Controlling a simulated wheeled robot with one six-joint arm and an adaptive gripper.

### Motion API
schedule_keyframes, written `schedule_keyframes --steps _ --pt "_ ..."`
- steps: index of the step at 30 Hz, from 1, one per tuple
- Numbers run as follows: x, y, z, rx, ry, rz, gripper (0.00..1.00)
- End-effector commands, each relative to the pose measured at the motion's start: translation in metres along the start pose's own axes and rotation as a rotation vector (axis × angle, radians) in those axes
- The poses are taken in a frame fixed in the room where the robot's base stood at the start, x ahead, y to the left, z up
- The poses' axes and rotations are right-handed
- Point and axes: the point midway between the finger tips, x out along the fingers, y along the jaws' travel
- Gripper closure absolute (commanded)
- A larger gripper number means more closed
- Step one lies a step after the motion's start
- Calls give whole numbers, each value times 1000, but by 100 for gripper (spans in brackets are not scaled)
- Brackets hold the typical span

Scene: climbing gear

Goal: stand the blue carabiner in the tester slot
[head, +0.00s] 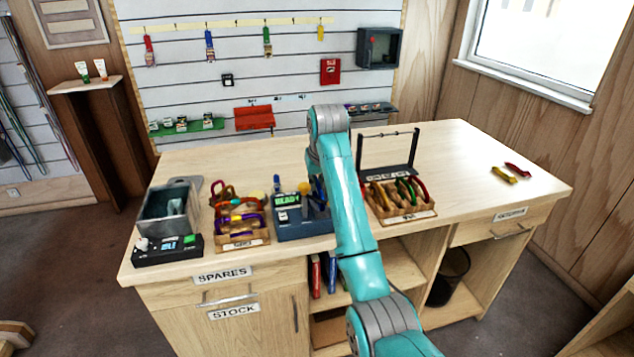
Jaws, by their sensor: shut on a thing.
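The tester (303,228) is a dark blue box with a lit READY display, near the front middle of the bench. A yellow round part (304,188) shows above it. A small upright blue piece (277,183) shows at its back left; I cannot tell whether this is the blue carabiner or part of the tester. My teal arm crosses in front of the tester's right side and bends at the top. The slot cannot be made out.
A wooden rack of colored carabiners (240,240) stands left of the tester, another rack (405,213) right of it. A grey bin (168,228) and a black device (167,251) are at the far left. A red and a yellow item lie right; bench around them is clear.

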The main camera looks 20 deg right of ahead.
Motion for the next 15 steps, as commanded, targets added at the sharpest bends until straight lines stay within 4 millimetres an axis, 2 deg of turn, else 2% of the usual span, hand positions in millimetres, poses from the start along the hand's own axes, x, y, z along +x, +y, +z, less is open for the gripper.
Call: schedule_keyframes --steps 15 --pt "8 0 3 0 0 0 100"
